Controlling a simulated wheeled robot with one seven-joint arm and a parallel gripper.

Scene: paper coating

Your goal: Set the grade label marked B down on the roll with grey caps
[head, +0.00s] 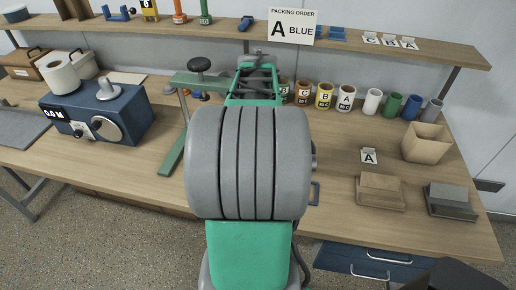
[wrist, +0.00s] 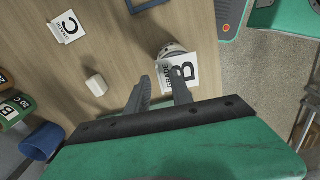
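The grade label marked B (wrist: 182,72) is a white card in the wrist view, beside my right finger. It overlaps a pale roll (wrist: 171,48) whose end cap looks greyish; I cannot tell whether the label rests on it or stands in front. My gripper (wrist: 157,74) has its two grey fingers apart, with a gap of bare wood between them. No object shows clamped in that gap. In the head view my own arm hides the gripper, the B label and this roll.
A C label (wrist: 68,27) and a small white block (wrist: 96,85) lie on the table. A blue cup (wrist: 42,141) is near the jars. An A label (head: 369,156), cardboard box (head: 425,142) and blue winding machine (head: 98,115) stand on the workbench (head: 335,172).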

